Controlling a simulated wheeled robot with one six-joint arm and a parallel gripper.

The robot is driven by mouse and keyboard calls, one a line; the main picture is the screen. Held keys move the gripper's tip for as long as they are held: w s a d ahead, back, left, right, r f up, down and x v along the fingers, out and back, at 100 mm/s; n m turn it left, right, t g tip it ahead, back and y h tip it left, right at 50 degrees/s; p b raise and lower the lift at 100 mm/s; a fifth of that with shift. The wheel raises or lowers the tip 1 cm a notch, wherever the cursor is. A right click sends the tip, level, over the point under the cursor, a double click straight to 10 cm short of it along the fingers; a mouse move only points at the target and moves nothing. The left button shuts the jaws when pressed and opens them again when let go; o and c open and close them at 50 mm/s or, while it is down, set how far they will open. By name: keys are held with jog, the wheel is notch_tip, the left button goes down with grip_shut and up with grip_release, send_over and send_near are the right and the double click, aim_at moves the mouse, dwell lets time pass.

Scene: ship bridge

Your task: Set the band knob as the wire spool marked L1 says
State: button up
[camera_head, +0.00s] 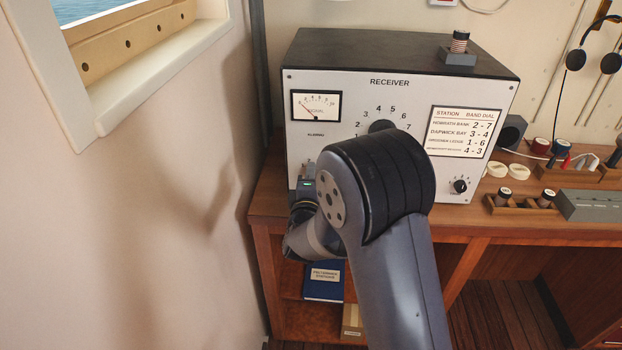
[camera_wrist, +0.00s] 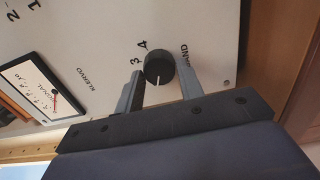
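The black band knob (camera_wrist: 158,66) is on the receiver's white front panel in the wrist view. The numerals 3 and 4 and part of the word BAND show beside it. Its white line points down in that picture, away from the 3 and 4. My gripper (camera_wrist: 159,76) has one finger on each side of the knob; I cannot tell whether they touch it. In the head view my gripper (camera_head: 305,190) is at the panel's lower left and my arm hides the knob. A copper-coloured wire spool (camera_head: 459,42) stands in a grey holder on the receiver; no marking is legible.
The receiver (camera_head: 310,100) carries a large tuning dial (camera_head: 381,127), a signal meter (camera_head: 316,106), a station card (camera_head: 464,131) and a small lower-right knob (camera_head: 459,186). More spools (camera_head: 503,196) sit in a wooden tray at right. A wall is close on the left.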

jog(key=o, duration=0.3)
jog(key=shift+o, duration=0.2)
jog(key=s+b, duration=0.2)
jog(key=s, duration=0.8)
jog(key=shift+s+a, duration=0.2)
jog(key=shift+s, duration=0.2)
jog(key=shift+w, duration=0.1)
jog(key=w+p, duration=0.2)
jog(key=w, duration=0.8)
jog(key=shift+w+d, duration=0.2)
jog(key=shift+w, duration=0.15)
